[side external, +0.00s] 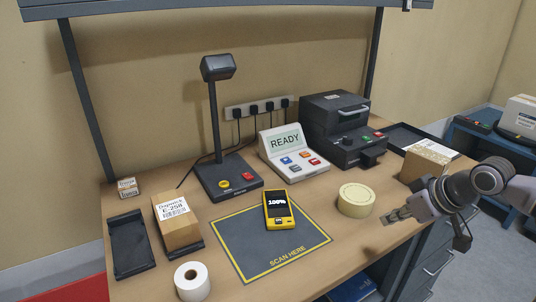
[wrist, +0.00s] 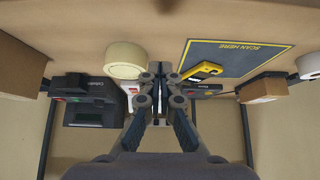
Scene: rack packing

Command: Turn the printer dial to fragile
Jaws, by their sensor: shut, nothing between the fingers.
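The printer (side external: 333,118) is a dark grey box at the back right of the bench in the side view, with a handle on its lid. Its front panel has green and red buttons and a small dark round dial (side external: 346,142). The dial's setting is too small to read. The printer (wrist: 92,108) also shows upside down at the left in the wrist view. My gripper (side external: 390,219) is at the right, in front of the printer and apart from it. Its fingertips (wrist: 161,76) are together with nothing between them.
A cream tape roll (side external: 356,200) lies between my gripper and the scan mat (side external: 238,262). A cardboard box (side external: 426,160) stands behind my gripper, near a black tray (side external: 399,133). The READY console (side external: 292,158) is left of the printer. A yellow scanner (side external: 280,211) lies on the mat.

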